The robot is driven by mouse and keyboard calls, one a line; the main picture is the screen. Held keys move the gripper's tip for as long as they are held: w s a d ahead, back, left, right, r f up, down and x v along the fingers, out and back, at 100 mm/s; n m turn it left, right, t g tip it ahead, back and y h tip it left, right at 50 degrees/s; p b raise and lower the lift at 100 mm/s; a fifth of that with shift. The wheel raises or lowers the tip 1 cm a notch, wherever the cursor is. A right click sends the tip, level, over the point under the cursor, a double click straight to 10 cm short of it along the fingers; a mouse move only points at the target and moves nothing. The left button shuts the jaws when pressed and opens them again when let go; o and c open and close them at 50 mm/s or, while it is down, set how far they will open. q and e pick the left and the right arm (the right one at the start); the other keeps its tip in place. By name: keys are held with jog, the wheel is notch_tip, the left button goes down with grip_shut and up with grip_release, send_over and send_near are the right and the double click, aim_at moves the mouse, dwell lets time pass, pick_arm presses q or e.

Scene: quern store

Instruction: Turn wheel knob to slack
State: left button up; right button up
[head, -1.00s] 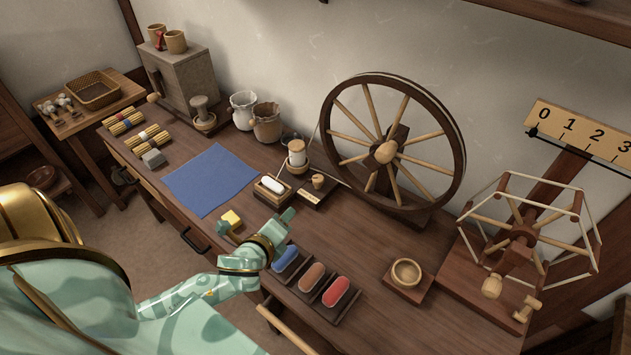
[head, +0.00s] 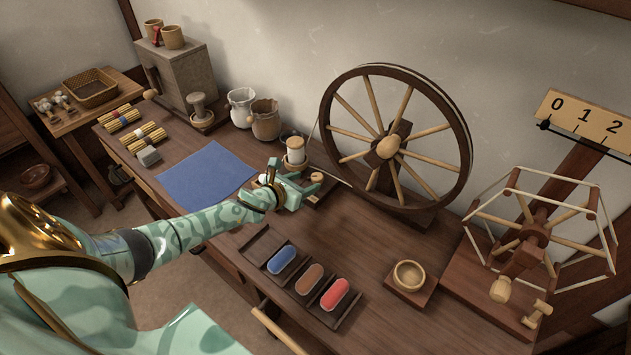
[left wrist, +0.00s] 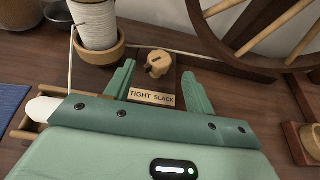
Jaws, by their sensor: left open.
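The wooden knob (left wrist: 158,62) stands on a small dark base, and it also shows in the head view (head: 317,177). In front of it, a label (left wrist: 152,98) reads TIGHT on the left and SLACK on the right. A dark notch shows on the knob's lower left side; I cannot tell its setting for sure. My left gripper (left wrist: 157,80) is open and empty, its fingers pointing toward the knob, one on each side of the label. It also shows in the head view (head: 306,182). The spinning wheel (head: 388,145) stands just behind. My right gripper is not in view.
A thread spool in a wooden cup (left wrist: 97,28) stands close left of the knob. A tray with blue, brown and red pieces (head: 258,247) lies nearer the front. A small bowl (head: 409,274) and a skein winder (head: 530,240) are to the right.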

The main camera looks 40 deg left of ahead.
aim_at(316, 177)
pick_arm(q)
jog(key=b+x, duration=0.1)
jog(key=x, duration=0.3)
jog(key=shift+w+f, duration=0.2)
jog(key=shift+f, duration=0.05)
jog(key=shift+w+b, duration=0.35)
jog(key=c, duration=0.9)
jog(key=shift+d, duration=0.1)
